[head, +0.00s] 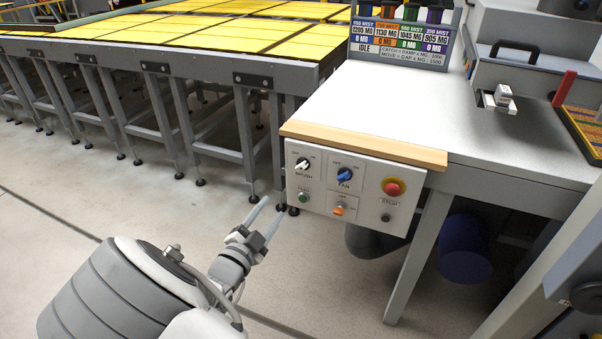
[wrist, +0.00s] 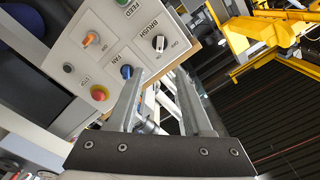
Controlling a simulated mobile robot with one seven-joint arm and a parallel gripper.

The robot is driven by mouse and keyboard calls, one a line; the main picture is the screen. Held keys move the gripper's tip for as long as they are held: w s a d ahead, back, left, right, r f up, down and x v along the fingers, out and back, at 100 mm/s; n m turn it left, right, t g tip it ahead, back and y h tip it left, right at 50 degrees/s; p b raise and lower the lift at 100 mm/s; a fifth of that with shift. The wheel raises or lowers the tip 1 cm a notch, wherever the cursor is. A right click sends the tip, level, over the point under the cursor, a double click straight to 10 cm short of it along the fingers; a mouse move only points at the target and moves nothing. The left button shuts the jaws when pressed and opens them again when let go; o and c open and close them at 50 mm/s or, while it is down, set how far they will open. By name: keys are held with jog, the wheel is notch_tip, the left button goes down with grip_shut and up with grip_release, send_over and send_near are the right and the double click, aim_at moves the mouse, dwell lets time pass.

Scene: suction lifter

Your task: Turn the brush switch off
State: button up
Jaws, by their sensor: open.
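The brush switch (head: 302,164) is a small black and white rotary knob at the upper left of a white control panel (head: 328,214) under the table edge. Its label reads BRUSH, and its setting is too small to tell surely. In the wrist view the brush switch (wrist: 159,43) lies ahead of the fingers, near the panel's edge. My gripper (head: 277,203) is open and empty, below and left of the panel in the head view. Its two fingers also show in the wrist view (wrist: 160,78), apart from the switch.
The panel also carries a blue fan knob (head: 344,175), an orange knob (head: 339,210), a green button (head: 304,197) and a red stop button (head: 393,187). A wooden strip (head: 362,145) runs above it. A yellow-topped table (head: 130,40) stands behind left; floor before the panel is clear.

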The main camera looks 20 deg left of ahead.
aim_at(299, 169)
jog(key=w, duration=0.5)
jog(key=w+d+b, duration=0.1)
jog(key=w, duration=1)
jog(key=shift+w+d+b, duration=0.15)
jog(key=shift+w+b, duration=0.1)
jog(key=shift+b, duration=0.15)
jog(key=shift+c, duration=0.2)
grip_shut()
